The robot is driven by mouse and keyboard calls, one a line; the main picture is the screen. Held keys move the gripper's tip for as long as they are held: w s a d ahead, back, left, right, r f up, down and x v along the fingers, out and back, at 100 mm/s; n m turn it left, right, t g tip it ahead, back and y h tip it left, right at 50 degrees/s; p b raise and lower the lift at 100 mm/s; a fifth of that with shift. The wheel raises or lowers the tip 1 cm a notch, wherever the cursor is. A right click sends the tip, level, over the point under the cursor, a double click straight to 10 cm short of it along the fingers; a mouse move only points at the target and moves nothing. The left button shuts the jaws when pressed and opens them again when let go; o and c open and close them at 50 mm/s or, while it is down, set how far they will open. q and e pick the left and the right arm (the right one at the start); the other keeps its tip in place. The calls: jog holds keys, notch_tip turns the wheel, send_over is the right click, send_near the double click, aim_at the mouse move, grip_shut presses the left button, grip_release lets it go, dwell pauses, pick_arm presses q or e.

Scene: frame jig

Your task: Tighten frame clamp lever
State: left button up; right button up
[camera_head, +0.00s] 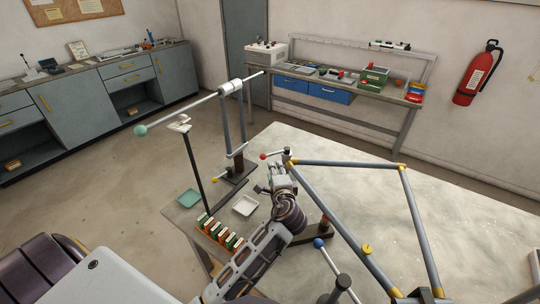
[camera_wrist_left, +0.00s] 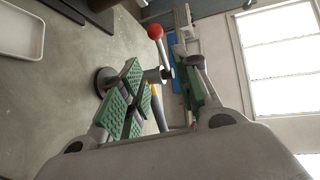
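The bike-like frame of grey-blue tubes (camera_head: 345,164) with yellow joints lies over the pale table in the head view. At its upper left corner a clamp has a lever ending in a red ball (camera_head: 263,156). The red ball also shows in the left wrist view (camera_wrist_left: 154,31), just beyond the fingertips. My left gripper (camera_head: 280,172) is close below this corner and points at it. Its green-padded fingers (camera_wrist_left: 165,88) are apart, with part of the clamp showing beyond and between them. I cannot tell whether they touch it. My right gripper is not in view.
A blue-knobbed lever (camera_head: 318,242) stands right of my left arm. A tall stand with a long horizontal bar (camera_head: 200,101) rises at the table's far left. A white tray (camera_head: 245,205), a teal tray (camera_head: 188,198) and a rack of several coloured blocks (camera_head: 220,233) sit near my forearm.

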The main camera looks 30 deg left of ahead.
aim_at(270, 155)
pick_arm(q)
jog(key=p+x, duration=0.2)
jog(key=x, duration=0.9)
jog(key=shift+a, duration=0.15)
jog(key=shift+p+x, duration=0.35)
jog(key=shift+x, duration=0.95)
grip_shut()
jog(key=shift+f, duration=0.1)
